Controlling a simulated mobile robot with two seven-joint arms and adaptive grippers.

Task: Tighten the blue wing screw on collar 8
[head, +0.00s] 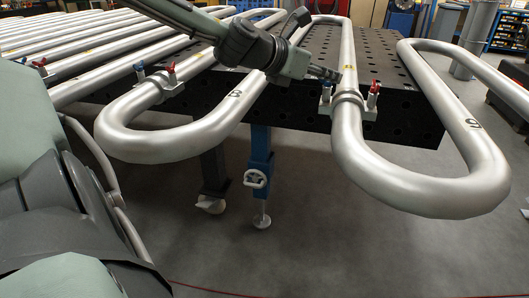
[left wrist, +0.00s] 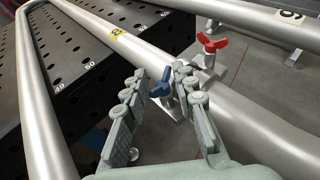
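The blue wing screw (head: 326,93) stands at the left side of a clamp collar (head: 347,99) on a silver pipe at the table's front edge. A red wing screw (head: 373,93) stands at the collar's other side. My left gripper (head: 328,74) is just above and beside the blue screw in the head view. In the left wrist view its two fingers (left wrist: 158,71) are apart, with the blue wing screw (left wrist: 161,84) showing between and just beyond the tips. I cannot tell whether they touch it. The yellow pipe tag (left wrist: 117,31) is too small to read surely. My right gripper is not in view.
Silver pipe loops (head: 420,190) overhang the front of the black perforated table (head: 383,63). A loop marked 8 (head: 236,92) lies left and one marked 9 (head: 472,123) right. Another collar with red and blue screws (head: 165,78) is at left. Open floor lies in front.

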